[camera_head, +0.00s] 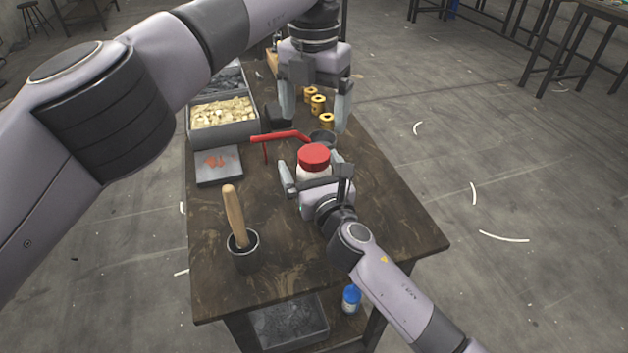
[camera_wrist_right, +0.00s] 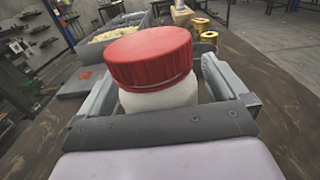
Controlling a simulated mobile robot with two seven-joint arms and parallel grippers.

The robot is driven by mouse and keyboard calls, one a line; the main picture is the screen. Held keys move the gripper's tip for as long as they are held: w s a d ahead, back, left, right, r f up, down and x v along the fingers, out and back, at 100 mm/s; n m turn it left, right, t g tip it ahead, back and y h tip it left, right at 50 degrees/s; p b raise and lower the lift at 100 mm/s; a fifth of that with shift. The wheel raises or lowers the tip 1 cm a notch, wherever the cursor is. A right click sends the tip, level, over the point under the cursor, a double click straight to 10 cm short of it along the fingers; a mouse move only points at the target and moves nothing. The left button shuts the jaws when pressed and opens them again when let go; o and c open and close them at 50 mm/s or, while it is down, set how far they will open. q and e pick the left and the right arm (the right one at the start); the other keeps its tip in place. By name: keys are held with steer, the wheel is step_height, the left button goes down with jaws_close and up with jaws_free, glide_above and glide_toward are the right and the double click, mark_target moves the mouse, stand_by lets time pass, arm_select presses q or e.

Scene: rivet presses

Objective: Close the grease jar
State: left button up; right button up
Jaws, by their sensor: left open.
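The grease jar (camera_head: 311,172) is white with a ridged red lid (camera_head: 314,156) on top. A white band of jar shows below the lid; I cannot tell how tightly the lid is on. My right gripper (camera_head: 312,168) is around the jar, one finger on each side, with gaps visible. My left gripper (camera_head: 314,120) is open and empty, pointing down above the table, beyond the jar.
Several gold spools (camera_head: 318,103) stand near my left gripper. A pot with a wooden handle (camera_head: 235,217) stands front left. A grey bin (camera_head: 224,132) is back left. The table's front right is clear.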

steer(key=shift+p+v, duration=0.6)
steer(key=shift+v, duration=3)
